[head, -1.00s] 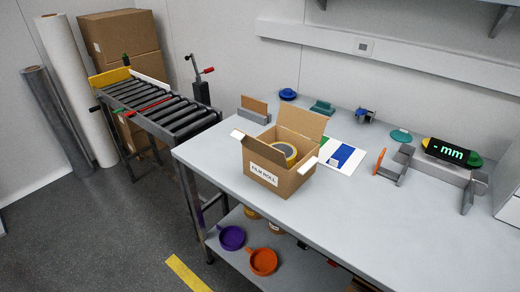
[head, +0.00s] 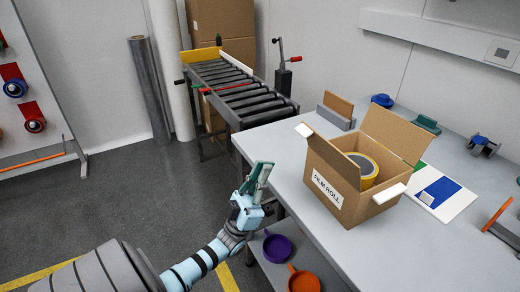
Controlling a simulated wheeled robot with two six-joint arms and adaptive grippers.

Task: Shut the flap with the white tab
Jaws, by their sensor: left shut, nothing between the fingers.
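The open cardboard box (head: 369,210), labelled FILM ROLL, stands on the grey table. A yellow roll (head: 363,170) sits inside it. A large brown flap (head: 397,136) stands up at its back. One white tab (head: 304,130) shows at the box's left corner, and another white tab (head: 388,193) sticks out on its right side. I cannot tell exactly how the flaps bearing these tabs are joined. My left gripper (head: 263,172) is shut and empty, left of the box and apart from it, off the table's left edge. My right gripper is out of view.
A roller conveyor (head: 245,100) stands behind the table's left end. A grey holder (head: 336,116), a blue item (head: 382,100) and a blue-white-green sheet (head: 442,192) are near the box. A purple cup (head: 277,247) and an orange cup (head: 303,280) sit on the lower shelf.

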